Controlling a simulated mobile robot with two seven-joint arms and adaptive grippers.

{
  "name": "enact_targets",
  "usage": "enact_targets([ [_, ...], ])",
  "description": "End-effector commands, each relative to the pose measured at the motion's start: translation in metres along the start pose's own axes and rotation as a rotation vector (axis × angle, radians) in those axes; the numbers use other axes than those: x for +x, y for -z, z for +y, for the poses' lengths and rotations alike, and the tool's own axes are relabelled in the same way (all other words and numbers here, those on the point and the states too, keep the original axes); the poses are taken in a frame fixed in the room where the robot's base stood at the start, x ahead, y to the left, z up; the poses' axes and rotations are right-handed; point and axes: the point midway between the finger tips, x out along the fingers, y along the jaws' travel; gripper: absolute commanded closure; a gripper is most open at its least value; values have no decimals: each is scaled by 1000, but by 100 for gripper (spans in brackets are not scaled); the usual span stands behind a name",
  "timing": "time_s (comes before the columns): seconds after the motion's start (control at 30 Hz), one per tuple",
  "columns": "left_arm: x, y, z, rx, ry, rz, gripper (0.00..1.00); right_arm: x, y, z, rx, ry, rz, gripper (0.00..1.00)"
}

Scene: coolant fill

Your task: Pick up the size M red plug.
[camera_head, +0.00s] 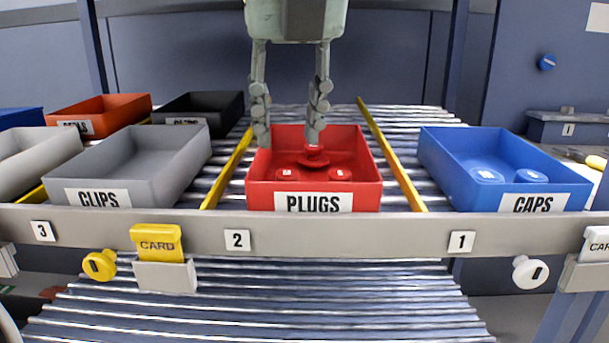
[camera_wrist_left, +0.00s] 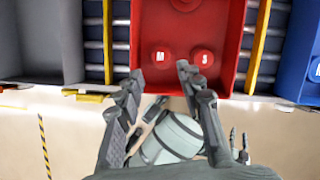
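The size M red plug (camera_wrist_left: 160,56) has a white M on top and sits in the front left of the red PLUGS bin (camera_head: 260,195). The same plug shows in the head view (camera_head: 287,174). The S plug (camera_wrist_left: 204,58) is to its right, also in the head view (camera_head: 340,174). A third red plug (camera_head: 313,155) stands behind them. My left gripper (camera_head: 288,140) hangs over the bin, open and empty, fingers apart and pointing down. In the left wrist view its fingertips (camera_wrist_left: 160,72) lie either side of the M plug's line of sight.
The grey CLIPS bin (camera_head: 130,190) is left of the red bin, the blue CAPS bin (camera_head: 440,165) right. Yellow dividers (camera_head: 390,155) flank the red bin on the rollers. A grey rail (camera_head: 330,235) with a yellow card (camera_head: 156,240) runs along the front.

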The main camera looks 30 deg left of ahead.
Motion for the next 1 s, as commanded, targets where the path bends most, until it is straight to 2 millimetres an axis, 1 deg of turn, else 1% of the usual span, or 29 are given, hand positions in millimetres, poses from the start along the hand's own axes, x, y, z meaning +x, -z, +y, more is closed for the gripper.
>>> enact_targets([
  [0.23, 28, -1, 0, 1, -1, 5, 63, 0, 5, -3, 0, 6, 22, 60],
  [0.43, 58, -7, -4, 1, -1, 8, 63, -1, -6, 3, 1, -6, -27, 60],
  [0.5, 67, -7, -3, 1, 0, 5, 63, 0, -5, 3, 1, -6, -23, 60],
  [0.63, 74, -8, -3, -1, 2, 3, 63, 0, -5, 2, 1, -5, -22, 60],
  [0.83, 75, -8, -4, -1, 3, 2, 63, 0, -5, 2, 1, -5, -22, 60],
  [0.87, 75, -8, -4, -1, 3, 2, 65, 0, -5, 2, 1, -5, -22, 60],
  [1.0, 74, -8, -4, -1, 3, 2, 83, 0, -5, 2, 1, -5, -22, 60],
])
